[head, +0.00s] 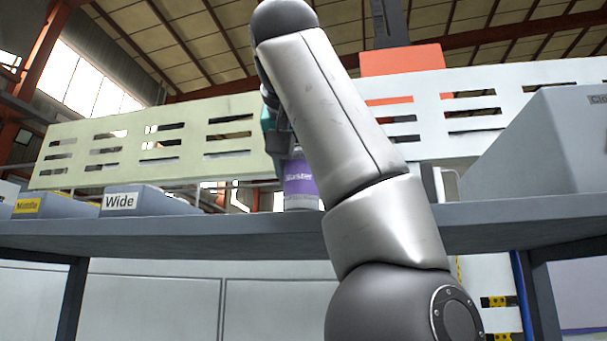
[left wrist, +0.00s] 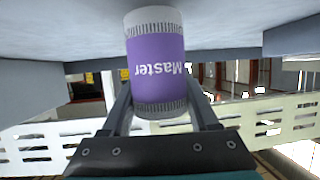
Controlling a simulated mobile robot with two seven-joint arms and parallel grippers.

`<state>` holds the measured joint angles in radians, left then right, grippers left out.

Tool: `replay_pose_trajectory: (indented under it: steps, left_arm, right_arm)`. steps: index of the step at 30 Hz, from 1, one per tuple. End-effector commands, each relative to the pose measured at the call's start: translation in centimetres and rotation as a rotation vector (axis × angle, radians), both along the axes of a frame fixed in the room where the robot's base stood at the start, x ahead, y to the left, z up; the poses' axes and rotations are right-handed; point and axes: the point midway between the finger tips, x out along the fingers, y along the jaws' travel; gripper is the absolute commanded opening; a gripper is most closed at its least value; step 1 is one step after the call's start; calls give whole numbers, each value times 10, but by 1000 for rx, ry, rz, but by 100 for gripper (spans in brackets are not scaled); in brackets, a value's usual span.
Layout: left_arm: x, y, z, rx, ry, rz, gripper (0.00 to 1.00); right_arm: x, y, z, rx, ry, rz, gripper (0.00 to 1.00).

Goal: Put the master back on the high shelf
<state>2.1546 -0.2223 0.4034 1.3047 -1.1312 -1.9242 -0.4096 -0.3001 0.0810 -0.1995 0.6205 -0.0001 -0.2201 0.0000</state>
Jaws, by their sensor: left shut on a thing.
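The master is a purple cylinder with grey ribbed ends and the word "Master" on it. In the head view the master (head: 301,182) is upright at the high shelf (head: 160,232), its lower end at the shelf surface; I cannot tell whether it touches. My forearm hides its right side. In the left wrist view, which is upside down, the master (left wrist: 156,62) is between the fingers of my left gripper (left wrist: 160,103), which is shut on it. The shelf surface (left wrist: 225,25) shows behind its lower end. My right gripper is not in view.
Grey bins stand on the shelf at left, one labelled "Wide" (head: 145,201) and one with a yellow label (head: 50,205). A larger grey bin (head: 550,145) stands at right. A pale slotted beam (head: 150,140) runs behind.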

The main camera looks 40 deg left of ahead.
Motion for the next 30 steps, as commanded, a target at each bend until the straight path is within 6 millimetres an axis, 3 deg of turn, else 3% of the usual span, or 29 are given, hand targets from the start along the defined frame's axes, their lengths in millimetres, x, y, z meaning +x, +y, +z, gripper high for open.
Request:
replay_pose_trajectory:
  steps: [22,23,30]
  left_arm:
    - [0,0,-13,1,-3,0,0]
    - [0,0,-12,1,-3,0,63]
    - [0,0,-12,0,-2,0,90]
  right_arm:
    - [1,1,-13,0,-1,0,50]
    - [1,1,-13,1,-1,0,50]
    - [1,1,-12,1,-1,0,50]
